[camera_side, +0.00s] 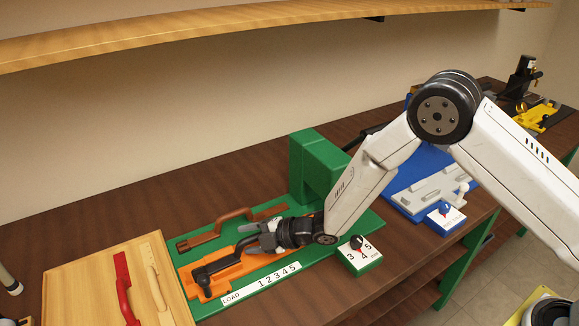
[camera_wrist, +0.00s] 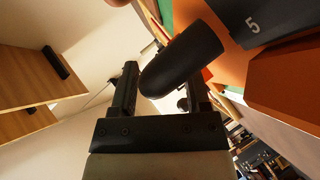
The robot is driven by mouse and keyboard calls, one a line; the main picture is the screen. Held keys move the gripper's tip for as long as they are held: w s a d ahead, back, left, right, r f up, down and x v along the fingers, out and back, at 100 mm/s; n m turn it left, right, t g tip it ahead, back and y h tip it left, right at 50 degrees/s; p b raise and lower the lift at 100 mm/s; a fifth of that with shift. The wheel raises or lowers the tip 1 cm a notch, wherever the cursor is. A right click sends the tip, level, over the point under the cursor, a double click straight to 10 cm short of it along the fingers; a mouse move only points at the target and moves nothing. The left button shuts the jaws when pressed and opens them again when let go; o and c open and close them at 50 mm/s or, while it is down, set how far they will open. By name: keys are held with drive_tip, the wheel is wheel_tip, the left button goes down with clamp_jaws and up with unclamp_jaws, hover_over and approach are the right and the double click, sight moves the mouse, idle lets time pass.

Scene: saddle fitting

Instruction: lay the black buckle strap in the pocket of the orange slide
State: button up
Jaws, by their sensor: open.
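The black buckle strap (camera_side: 218,264) lies along the orange slide (camera_side: 225,277), with its broad end toward the left end of the slide. From this angle I cannot tell whether it sits fully down in the pocket. My gripper (camera_side: 262,240) is at the strap's right end, with its jaws open. In the wrist view a rounded black end of the strap (camera_wrist: 185,60) shows between and beyond the two open fingers (camera_wrist: 163,88). The orange slide (camera_wrist: 285,85) fills the right of that view. My fingers hide part of the strap's right end.
The slide sits on a green base with a tall green block (camera_side: 318,165) behind. A brown strap (camera_side: 230,222) lies behind the slide. A wooden board (camera_side: 85,290) with red and cream straps is at left. A dial box (camera_side: 360,255) stands at right, a blue fixture (camera_side: 420,180) beyond.

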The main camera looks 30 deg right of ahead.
drive_tip(key=shift+r, duration=0.15)
drive_tip(key=v, duration=1.2)
drive_tip(key=shift+d, duration=0.1)
idle(0.5)
drive_tip(key=s+d+r+m+h, duration=0.1)
drive_tip(key=d+m+h, duration=0.1)
drive_tip(key=d+m, duration=0.2)
drive_tip(key=s+d+r+m+h, duration=0.1)
drive_tip(key=d+m+h, duration=0.2)
drive_tip(key=d+m, duration=0.1)
drive_tip(key=s+d+r+m+g+h, duration=0.1)
drive_tip(key=d+m+h, duration=0.2)
drive_tip(key=d+m, duration=0.1)
drive_tip(key=shift+s+d+r, duration=0.1)
drive_tip(key=shift+d, duration=0.55)
drive_tip(key=s+d+r+m+g+h, duration=0.2)
drive_tip(key=s+d+m+g, duration=0.3)
drive_tip(key=s+m, duration=0.5)
drive_tip(key=shift+s+d+m, duration=0.2)
drive_tip(key=shift+s+m, duration=0.1)
drive_tip(key=shift+s, duration=0.9)
drive_tip(key=shift+r, duration=0.1)
